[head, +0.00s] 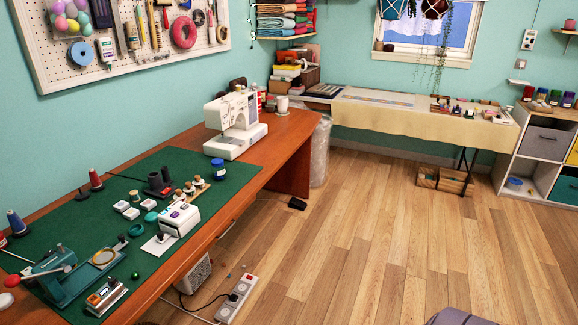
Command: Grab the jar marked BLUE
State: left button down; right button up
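A small jar (218,169) with a blue body and a pale label stands upright on the right part of the green cutting mat (110,185), in front of the white sewing machine. Its label is too small to read. Several more jars with coloured contents stand on top of the white cube shelf at the far right, among them a dark blue or purple one (568,99). Their labels are also unreadable, so I cannot tell which jar is marked BLUE. Neither of my grippers is in view.
The wooden desk (290,130) runs along the left wall, crowded with tools. A white sewing machine (237,122) stands on it. A cloth-covered table (420,118) is at the back. A power strip (237,298) lies on the floor. The middle floor is clear.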

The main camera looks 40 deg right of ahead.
aim_at(219, 172)
jog(key=z, duration=0.95)
jog(key=i+l+u, duration=0.1)
jog(key=i, duration=0.4)
